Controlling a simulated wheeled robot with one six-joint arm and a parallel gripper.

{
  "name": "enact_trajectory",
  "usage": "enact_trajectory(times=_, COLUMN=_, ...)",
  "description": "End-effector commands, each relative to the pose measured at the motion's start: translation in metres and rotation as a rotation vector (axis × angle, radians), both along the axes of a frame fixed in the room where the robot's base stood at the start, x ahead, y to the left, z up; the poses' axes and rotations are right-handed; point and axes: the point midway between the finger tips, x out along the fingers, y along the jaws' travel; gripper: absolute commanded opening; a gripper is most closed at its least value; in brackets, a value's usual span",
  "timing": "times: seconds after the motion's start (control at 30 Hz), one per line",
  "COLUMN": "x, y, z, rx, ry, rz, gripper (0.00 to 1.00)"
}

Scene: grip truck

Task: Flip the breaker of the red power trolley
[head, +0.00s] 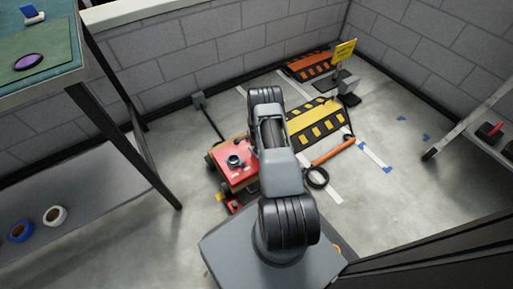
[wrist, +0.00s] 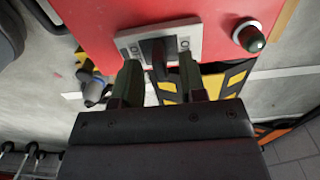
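The red power trolley (head: 232,176) stands on the floor in the head view, partly hidden by my arm. In the wrist view its red top (wrist: 110,18) fills the upper part. The breaker (wrist: 133,44) has a pale plate with a dark lever (wrist: 155,55) in the middle. My gripper (wrist: 158,64) is open, with one dark finger on each side of the lever. I cannot tell whether either finger touches the lever. In the head view my gripper is hidden behind my arm.
A dark knob with a pale rim (wrist: 249,37) sits right of the breaker. A black-and-yellow ramp (head: 317,122) lies right of the trolley, with an orange bar (head: 334,150) beside it. A workbench (head: 70,75) stands at left. Floor at right is mostly clear.

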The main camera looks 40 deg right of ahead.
Motion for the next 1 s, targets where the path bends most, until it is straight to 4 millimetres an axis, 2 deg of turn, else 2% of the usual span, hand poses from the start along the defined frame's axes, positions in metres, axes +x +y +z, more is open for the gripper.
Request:
enact_trajectory(times=0.37, x=0.0, y=0.0001, z=-0.0042, rx=0.0, ry=0.0, rz=0.0, gripper=0.38)
enact_trajectory(times=0.77, x=0.0, y=0.0002, z=-0.0041, rx=0.0, ry=0.0, rz=0.001, gripper=0.02)
enact_trajectory(times=1.0, x=0.0007, y=0.0004, z=-0.006, rx=0.001, ry=0.008, rz=0.001, gripper=0.0)
